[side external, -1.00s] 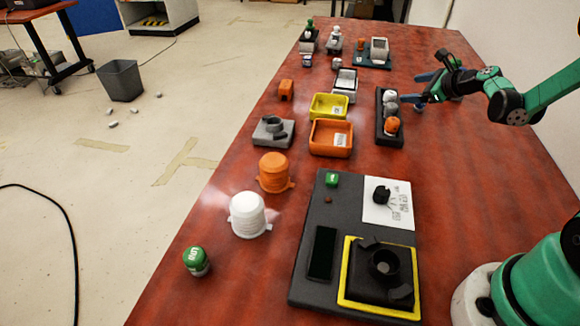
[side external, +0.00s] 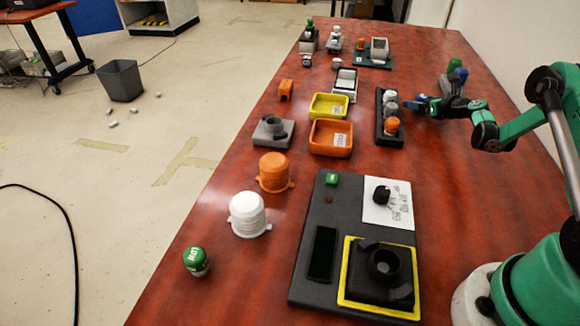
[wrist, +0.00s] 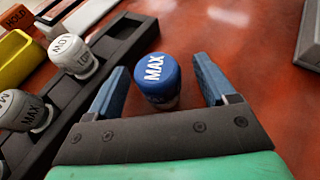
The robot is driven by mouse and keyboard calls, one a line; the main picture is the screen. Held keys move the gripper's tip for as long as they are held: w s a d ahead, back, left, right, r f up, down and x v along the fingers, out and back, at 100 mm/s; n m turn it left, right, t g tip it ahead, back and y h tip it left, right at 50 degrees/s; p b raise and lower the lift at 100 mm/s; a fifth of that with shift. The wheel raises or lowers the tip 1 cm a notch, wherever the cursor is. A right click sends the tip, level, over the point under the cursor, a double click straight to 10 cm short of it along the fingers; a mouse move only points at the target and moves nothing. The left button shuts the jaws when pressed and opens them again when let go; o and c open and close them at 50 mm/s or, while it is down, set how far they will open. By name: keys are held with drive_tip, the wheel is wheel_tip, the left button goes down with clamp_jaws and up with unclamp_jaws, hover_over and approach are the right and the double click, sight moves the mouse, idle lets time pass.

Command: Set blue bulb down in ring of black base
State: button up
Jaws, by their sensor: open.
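The blue bulb (wrist: 156,80), marked MAX, stands between the two blue fingers of my open gripper (wrist: 160,85) in the wrist view. There are visible gaps beside it, and its lower part is partly in view. In the side view my gripper (side external: 427,103) is low, just right of the black rack; I cannot separate the bulb from the blue fingers there. The black base (side external: 365,290) sits inside a yellow border on the dark grey board at the front. Its raised ring (side external: 384,264) looks empty.
The black rack (side external: 390,138) holds grey bulbs and an orange bulb. Orange (side external: 330,139) and yellow (side external: 329,107) trays lie left of it. A blue-topped item (side external: 460,74) with green beside it stands behind my wrist. Red table is clear right of the board.

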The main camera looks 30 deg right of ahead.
clamp_jaws()
drive_tip(key=shift+r, duration=0.15)
